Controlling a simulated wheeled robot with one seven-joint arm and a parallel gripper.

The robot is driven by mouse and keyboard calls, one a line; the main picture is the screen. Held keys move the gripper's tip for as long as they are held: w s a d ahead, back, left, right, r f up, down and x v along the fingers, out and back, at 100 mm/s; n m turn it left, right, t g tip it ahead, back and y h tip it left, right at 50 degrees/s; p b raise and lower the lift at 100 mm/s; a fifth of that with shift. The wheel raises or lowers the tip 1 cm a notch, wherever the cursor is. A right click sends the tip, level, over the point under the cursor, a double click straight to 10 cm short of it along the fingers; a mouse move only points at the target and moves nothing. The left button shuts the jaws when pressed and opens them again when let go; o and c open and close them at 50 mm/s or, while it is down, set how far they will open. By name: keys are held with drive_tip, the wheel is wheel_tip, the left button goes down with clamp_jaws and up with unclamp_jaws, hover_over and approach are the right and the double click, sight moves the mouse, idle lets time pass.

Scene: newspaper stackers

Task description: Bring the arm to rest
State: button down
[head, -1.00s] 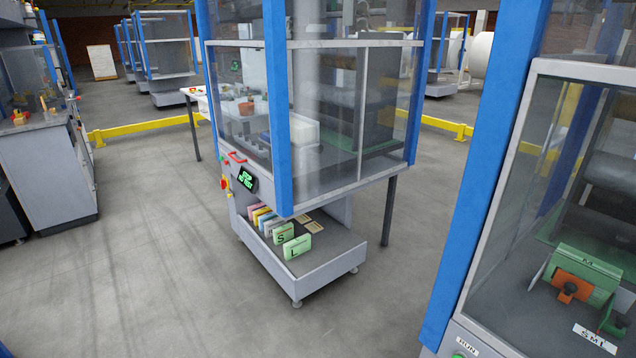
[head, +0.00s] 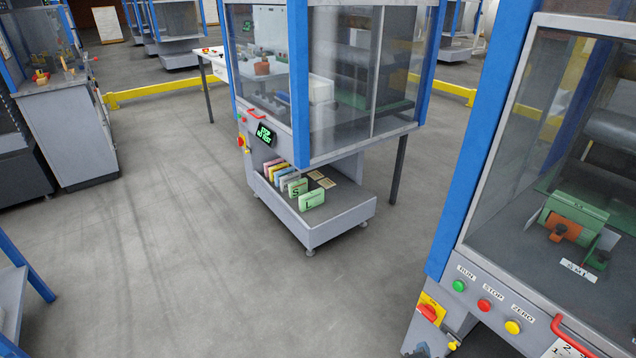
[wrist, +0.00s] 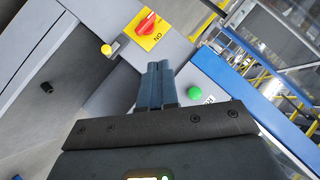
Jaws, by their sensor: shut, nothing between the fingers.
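My gripper (wrist: 158,70) shows in the wrist view with its two blue-grey fingers pressed together and nothing between them. It is in front of a grey machine panel (wrist: 170,50). I cannot tell how far the fingertips are from the panel.
A glazed machine with blue posts (head: 465,150) stands close on the right. Another machine (head: 300,80) with a display and a low tray (head: 345,212) of coloured cards stands ahead. A grey cabinet (head: 75,140) is at the left. The floor (head: 170,230) between is clear.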

drive_tip(key=s+d+r+n+t, duration=0.2)
drive_tip(key=s+d+r+n, duration=0.15)
drive_tip(key=s+d, duration=0.6)
drive_tip(key=s+d+r+n+t+y, duration=0.15)
drive_tip(key=s+r+n, duration=0.4)
drive_tip(key=s, duration=0.65)
drive_tip(key=s+a+r+n+y, duration=0.1)
drive_tip(key=s+a+r, duration=0.4)
drive_tip(key=s+r, duration=0.2)
drive_tip(key=s+a+r+n+y+b, duration=0.1)
drive_tip(key=s+a+r, duration=0.4)
drive_tip(key=r, duration=0.6)
drive_tip(key=s+a+r+n+y, duration=0.1)
drive_tip(key=s+a+r+n, duration=0.1)
drive_tip(key=s+a+r, duration=0.3)
drive_tip(key=s+r, duration=0.4)
drive_tip(key=shift+a+r+n, duration=0.25)
drive_tip(key=shift+a+n, duration=0.05)
drive_tip(key=shift+a, duration=0.1)
